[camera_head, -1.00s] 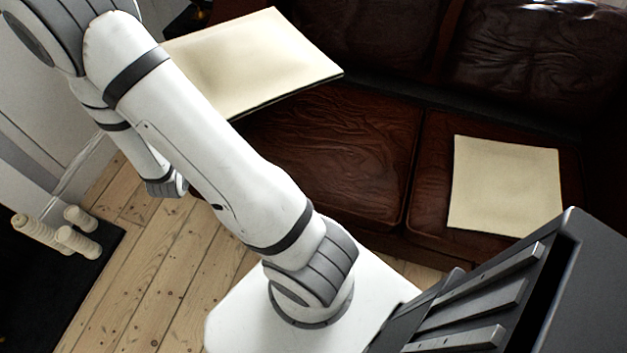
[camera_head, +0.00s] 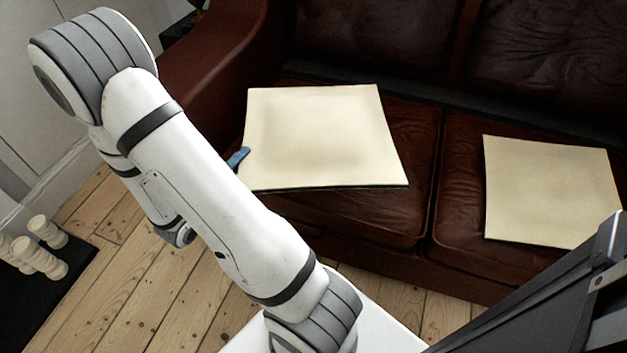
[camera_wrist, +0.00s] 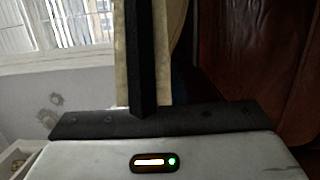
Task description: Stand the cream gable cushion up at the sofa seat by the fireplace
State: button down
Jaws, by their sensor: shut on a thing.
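A cream square cushion (camera_head: 322,135) is in my gripper over the left sofa seat (camera_head: 412,135), the seat on the hearth side. Its broad face is turned up toward the head camera, lying roughly flat. I cannot tell whether it touches the seat. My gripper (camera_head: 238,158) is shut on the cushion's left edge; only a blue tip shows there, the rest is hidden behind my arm. In the wrist view a dark finger (camera_wrist: 140,60) stands against a cream surface (camera_wrist: 121,70). A second cream cushion (camera_head: 550,190) lies on the right seat.
The dark red leather sofa has backrests (camera_head: 375,35) behind the seats and an armrest (camera_head: 215,75) at left. Cream candles (camera_head: 40,255) stand on a black hearth slab (camera_head: 60,300) at lower left. Bare floorboards (camera_head: 150,290) lie in front.

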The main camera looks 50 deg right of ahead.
notch_tip(320, 180, down, 10)
jog(key=b, duration=0.4)
jog(key=shift+s+f, duration=0.1)
jog(key=shift+f, duration=0.1)
jog(key=shift+f+b, duration=0.15)
jog(key=shift+b, duration=0.25)
jog(key=c, duration=1.5)
grip_release()
jog(key=shift+o, duration=0.2)
